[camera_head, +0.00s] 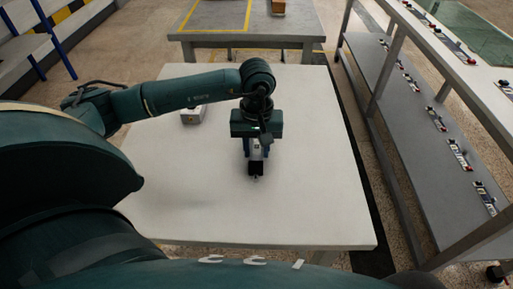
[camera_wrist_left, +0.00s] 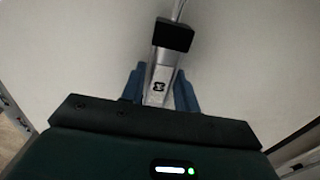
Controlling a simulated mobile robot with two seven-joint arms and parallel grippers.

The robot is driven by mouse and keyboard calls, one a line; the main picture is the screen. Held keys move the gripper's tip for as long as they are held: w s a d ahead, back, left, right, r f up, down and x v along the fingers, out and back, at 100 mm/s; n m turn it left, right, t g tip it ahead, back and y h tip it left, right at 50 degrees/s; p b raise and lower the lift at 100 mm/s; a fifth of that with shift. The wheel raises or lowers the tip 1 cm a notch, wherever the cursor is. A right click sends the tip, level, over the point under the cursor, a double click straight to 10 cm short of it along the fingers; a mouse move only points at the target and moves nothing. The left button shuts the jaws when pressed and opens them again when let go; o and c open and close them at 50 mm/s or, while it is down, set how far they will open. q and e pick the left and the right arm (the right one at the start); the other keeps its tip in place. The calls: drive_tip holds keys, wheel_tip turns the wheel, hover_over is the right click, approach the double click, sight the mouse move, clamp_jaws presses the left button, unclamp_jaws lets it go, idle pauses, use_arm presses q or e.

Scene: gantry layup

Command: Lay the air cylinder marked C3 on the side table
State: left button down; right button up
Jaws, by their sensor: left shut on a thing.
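My left gripper (camera_head: 256,148) points down over the white table (camera_head: 310,190) and is shut on an air cylinder (camera_head: 256,168). In the left wrist view the cylinder (camera_wrist_left: 160,73) is a silver body with a black end block and a thin rod, held between the blue fingers (camera_wrist_left: 158,92). A small dark mark shows on its body near the fingers, but I cannot read it surely as C3. I cannot tell whether the cylinder touches the table. My right gripper is not in view.
A small light box (camera_head: 193,116) stands on the table behind my left arm. A grey table (camera_head: 225,17) with yellow marking and a brown block (camera_head: 278,7) is beyond. A shelf rack (camera_head: 420,140) with several small parts stands at right. The near tabletop is clear.

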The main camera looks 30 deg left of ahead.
sight(257, 147)
use_arm(q)
drive_tip(key=shift+f, duration=0.15)
drive_tip(key=shift+f, duration=0.15)
drive_tip(key=c, duration=1)
unclamp_jaws()
drive_tip(key=shift+c, duration=0.2)
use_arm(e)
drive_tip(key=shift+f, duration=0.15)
use_arm(q)
drive_tip(key=shift+r, duration=0.45)
wheel_tip(257, 147, up, 11)
drive_tip(key=shift+r+p, duration=0.2)
drive_tip(key=shift+p, duration=0.25)
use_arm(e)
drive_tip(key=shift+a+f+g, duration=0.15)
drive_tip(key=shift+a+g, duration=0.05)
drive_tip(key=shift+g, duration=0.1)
